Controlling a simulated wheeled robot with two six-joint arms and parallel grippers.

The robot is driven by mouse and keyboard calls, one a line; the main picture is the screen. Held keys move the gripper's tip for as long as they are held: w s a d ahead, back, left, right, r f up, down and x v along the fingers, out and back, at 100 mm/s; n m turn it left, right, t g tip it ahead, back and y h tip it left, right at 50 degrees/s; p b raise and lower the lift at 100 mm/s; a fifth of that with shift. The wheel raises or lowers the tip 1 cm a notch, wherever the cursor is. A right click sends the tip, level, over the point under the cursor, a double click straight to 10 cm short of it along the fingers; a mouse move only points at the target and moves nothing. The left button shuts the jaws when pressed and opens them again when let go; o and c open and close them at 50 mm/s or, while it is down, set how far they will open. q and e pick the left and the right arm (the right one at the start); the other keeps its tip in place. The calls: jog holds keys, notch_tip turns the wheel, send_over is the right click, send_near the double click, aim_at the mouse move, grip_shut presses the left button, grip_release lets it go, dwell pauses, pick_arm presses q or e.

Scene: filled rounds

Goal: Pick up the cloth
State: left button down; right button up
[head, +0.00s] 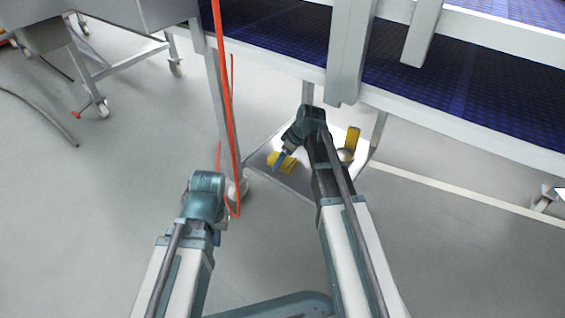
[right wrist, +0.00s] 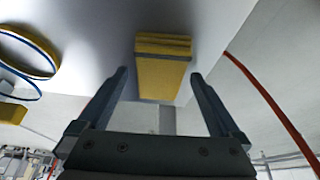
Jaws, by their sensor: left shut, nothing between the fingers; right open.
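A folded yellow cloth (head: 289,164) lies on a pale low shelf (head: 300,187) under the blue-topped belt. In the right wrist view the cloth (right wrist: 162,75) shows as a layered yellow block, ahead of the fingertips and roughly midway between them. My right gripper (right wrist: 160,88) is open, with nothing between its fingers. In the head view it reaches down to the cloth and partly covers it; I cannot tell whether it touches. My left gripper (head: 207,186) is shut and empty, well to the left of the shelf; its fingers are mostly hidden.
A round container (head: 345,156) and an upright yellow object (head: 352,138) stand on the shelf right of the cloth. An orange-red cable (head: 228,110) hangs left of the shelf. The conveyor frame (head: 440,117) overhangs from behind.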

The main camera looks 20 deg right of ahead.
jog(key=shift+f, duration=0.2)
jog(key=c, duration=1.3)
jog(key=shift+r, duration=0.15)
notch_tip(320, 180, up, 10)
jog(key=p, duration=1)
jog(key=shift+r, duration=0.15)
